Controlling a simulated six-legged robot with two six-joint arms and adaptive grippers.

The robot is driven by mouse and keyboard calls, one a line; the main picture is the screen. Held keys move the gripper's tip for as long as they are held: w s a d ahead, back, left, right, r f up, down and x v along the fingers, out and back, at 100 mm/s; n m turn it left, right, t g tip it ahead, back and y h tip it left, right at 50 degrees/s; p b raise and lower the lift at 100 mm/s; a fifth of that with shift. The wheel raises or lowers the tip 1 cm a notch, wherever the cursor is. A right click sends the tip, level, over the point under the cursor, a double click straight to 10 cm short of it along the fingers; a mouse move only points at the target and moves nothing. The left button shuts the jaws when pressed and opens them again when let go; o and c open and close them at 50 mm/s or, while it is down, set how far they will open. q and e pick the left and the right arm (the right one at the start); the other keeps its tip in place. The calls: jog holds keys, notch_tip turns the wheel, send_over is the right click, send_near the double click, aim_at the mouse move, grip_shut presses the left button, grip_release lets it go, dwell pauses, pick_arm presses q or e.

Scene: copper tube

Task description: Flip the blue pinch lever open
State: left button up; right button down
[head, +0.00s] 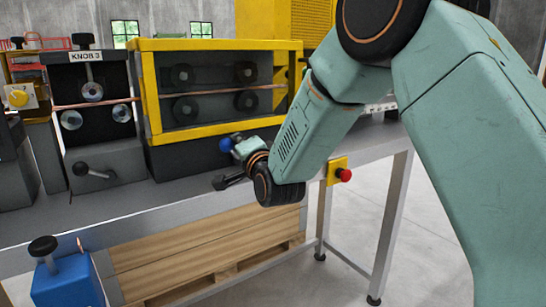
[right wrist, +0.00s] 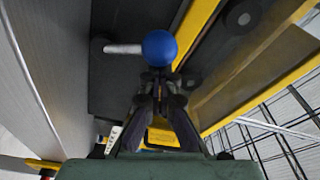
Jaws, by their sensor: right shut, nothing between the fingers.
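The blue pinch lever's ball knob (head: 226,145) sits at the lower right front of the yellow-framed machine (head: 150,100). In the right wrist view the blue ball (right wrist: 159,48) is on a pale rod (right wrist: 122,49) that runs left to a dark pivot on the machine's dark face. My left gripper is not in view.
A copper tube (head: 95,104) runs through the rollers left of the machine, under the KNOB 3 label (head: 86,56). A red button on a yellow box (head: 338,171) is on the table's front edge. A blue block with a black knob (head: 66,281) stands at lower left.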

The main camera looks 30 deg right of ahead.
jog(key=shift+a+f+n, duration=0.3)
jog(key=shift+a+n, duration=0.1)
jog(key=shift+n, duration=0.3)
jog(key=shift+a+f, duration=0.15)
jog(key=shift+a, duration=0.3)
jog(key=shift+s+f, duration=0.1)
jog(key=shift+f, duration=0.05)
jog(key=shift+s, duration=0.1)
